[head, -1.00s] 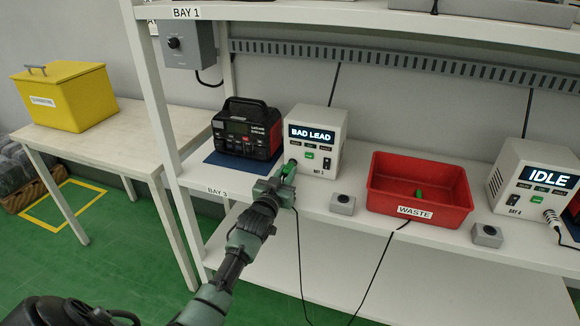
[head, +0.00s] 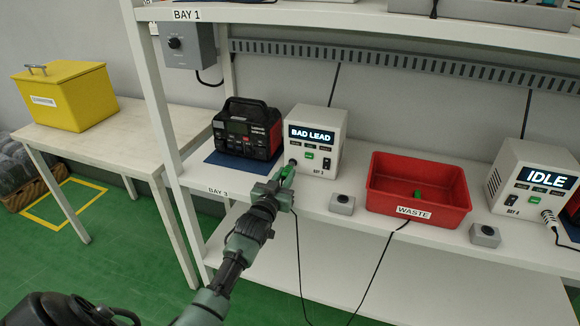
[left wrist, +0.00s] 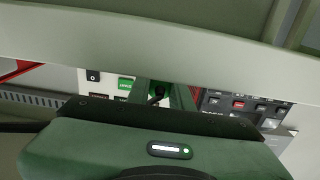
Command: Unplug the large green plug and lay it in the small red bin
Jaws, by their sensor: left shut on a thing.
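My left gripper (head: 283,182) is shut on the large green plug (head: 287,172) at the lower left of the white "BAD LEAD" box (head: 325,148). I cannot tell whether the plug is still seated in its socket. In the left wrist view the gripper (left wrist: 163,98) shows with the plug mostly hidden between its fingers. My right gripper is not in view.
A black and red power unit (head: 247,128) stands left of the box. Small grey button boxes (head: 342,204) sit on the shelf beside the bin. The white IDLE box (head: 535,180) is at the right. A yellow bin (head: 62,97) stands on the left table. The upper shelf overhangs.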

